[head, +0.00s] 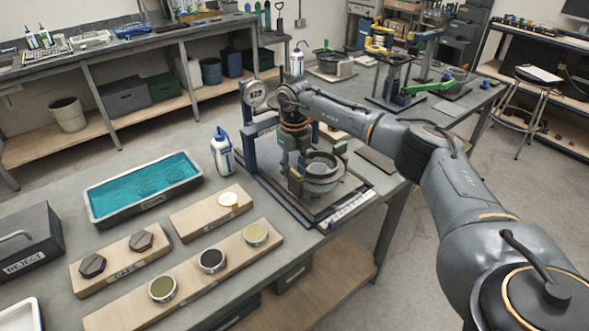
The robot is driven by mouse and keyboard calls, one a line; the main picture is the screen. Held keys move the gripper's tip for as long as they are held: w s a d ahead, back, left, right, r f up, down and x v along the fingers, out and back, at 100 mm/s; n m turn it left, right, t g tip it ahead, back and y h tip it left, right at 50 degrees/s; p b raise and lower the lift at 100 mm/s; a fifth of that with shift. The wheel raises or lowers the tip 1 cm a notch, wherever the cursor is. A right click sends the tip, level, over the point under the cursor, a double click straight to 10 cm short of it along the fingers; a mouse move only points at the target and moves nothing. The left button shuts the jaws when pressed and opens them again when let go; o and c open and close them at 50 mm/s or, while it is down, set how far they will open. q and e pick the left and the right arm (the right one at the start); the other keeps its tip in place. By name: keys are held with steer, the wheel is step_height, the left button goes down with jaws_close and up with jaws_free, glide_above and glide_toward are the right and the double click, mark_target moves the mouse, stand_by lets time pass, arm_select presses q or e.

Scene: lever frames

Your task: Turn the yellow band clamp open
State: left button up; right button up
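A yellow clamp-like part (379,42) sits on top of a dark frame at the back of the bench, right of centre. It is small, and I cannot tell how far it is turned. My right arm comes in from the right, and its gripper (298,170) points down at a round grey metal pot (322,172) in a nearer blue-sided frame (252,143). The gripper is well in front of the yellow part. Its fingertips blend with the pot, so I cannot tell whether they are open or touching it. My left gripper is out of view.
A green lever (430,87) sticks out at the back frame. A round gauge (254,95) stands by the nearer frame. A white-and-blue bottle (222,152), a teal-filled tray (143,188) and wooden boards with discs (190,274) occupy the bench's left part.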

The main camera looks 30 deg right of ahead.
mark_target(294, 172)
steer(key=shift+r, duration=0.1)
steer(key=shift+r, duration=3.95)
steer(key=shift+f, duration=0.1)
